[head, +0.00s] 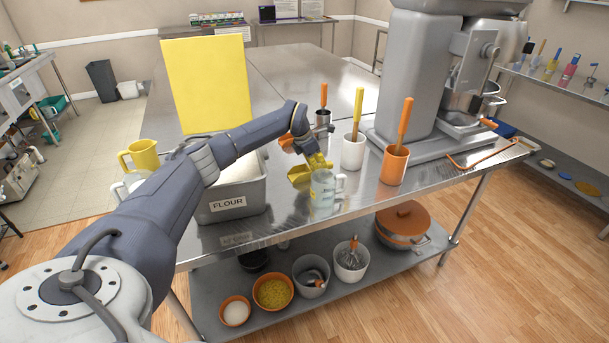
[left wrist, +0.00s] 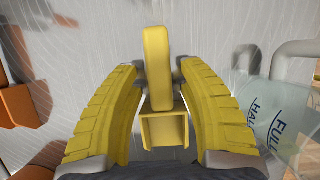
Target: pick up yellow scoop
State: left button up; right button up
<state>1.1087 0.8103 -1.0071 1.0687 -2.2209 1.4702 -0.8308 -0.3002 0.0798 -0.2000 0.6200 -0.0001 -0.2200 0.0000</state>
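The yellow scoop (head: 300,176) is on or just above the steel table, between the flour bin and a clear measuring cup. In the left wrist view the scoop (left wrist: 157,70) has its handle between my gripper's two fingers and its open bowl toward the camera. My left gripper (head: 318,160) reaches down over it; in the wrist view the grey pads at the tips of the yellow fingers (left wrist: 160,68) meet both sides of the handle. I cannot tell whether the scoop touches the table. My right gripper is not in view.
The clear measuring cup (head: 322,196) stands close beside the scoop. The flour bin (head: 231,204) is to its left. White (head: 353,151) and orange (head: 393,166) canisters with handles stand to the right, before a large mixer (head: 418,70). A yellow board (head: 207,85) stands behind.

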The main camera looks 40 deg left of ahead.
pick_arm(q)
grip_shut()
jog(key=shift+r, duration=0.15)
notch_tip(320, 180, up, 20)
dwell(0.8)
jog(key=c, duration=0.5)
grip_release()
jog(key=shift+c, duration=0.2)
grip_shut()
